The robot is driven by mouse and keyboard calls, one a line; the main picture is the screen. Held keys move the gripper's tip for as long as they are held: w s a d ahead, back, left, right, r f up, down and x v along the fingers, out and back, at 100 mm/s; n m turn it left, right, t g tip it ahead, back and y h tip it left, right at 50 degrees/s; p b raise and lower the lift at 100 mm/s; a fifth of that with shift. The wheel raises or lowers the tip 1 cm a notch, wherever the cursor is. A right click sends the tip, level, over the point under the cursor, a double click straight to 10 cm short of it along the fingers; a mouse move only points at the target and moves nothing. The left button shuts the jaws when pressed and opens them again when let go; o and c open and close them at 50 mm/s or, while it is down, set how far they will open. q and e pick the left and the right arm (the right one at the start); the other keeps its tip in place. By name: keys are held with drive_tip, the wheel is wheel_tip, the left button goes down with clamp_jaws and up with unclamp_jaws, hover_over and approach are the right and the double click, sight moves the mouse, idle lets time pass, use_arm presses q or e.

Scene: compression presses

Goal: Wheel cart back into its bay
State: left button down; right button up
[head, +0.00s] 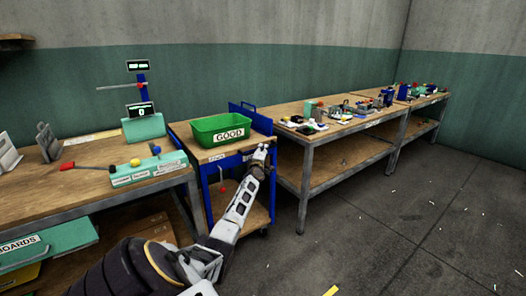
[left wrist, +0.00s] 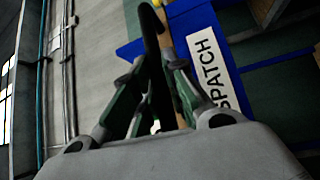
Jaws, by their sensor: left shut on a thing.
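The cart (head: 209,191) has a blue frame, a wooden top and a lower wooden shelf. It stands between the left bench and the right bench, and a green bin marked GOOD (head: 219,131) rests on its top. My left gripper (head: 262,150) is at the cart's near right corner. In the left wrist view, the left gripper (left wrist: 158,65) is closed around a dark bar (left wrist: 150,18) beside the cart's blue edge (left wrist: 192,18) and a white label (left wrist: 213,66) reading "SPATCH". The fingers hide part of the bar. My right gripper is out of view.
The left bench (head: 75,197) holds a teal fixture (head: 147,170) with a red-tipped lever, close to the cart. The right bench (head: 290,117) carries several tools and parts. Open grey floor (head: 400,230) lies at the right and front, with small scraps and yellow marks.

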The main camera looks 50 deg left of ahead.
use_arm(q)
drive_tip(key=c, duration=1.8)
unclamp_jaws()
drive_tip(key=shift+s+a+r, duration=0.1)
drive_tip(key=shift+a+r, duration=0.1)
drive_tip(key=o, duration=0.3)
drive_tip(key=shift+a+f, duration=0.15)
drive_tip(key=shift+f, duration=0.1)
drive_tip(key=shift+o, duration=0.2)
drive_tip(key=shift+r, duration=0.1)
drive_tip(key=shift+d, duration=0.3)
drive_tip(key=v, duration=1.1)
drive_tip(key=shift+s, duration=0.3)
drive_tip(key=shift+d, duration=0.15)
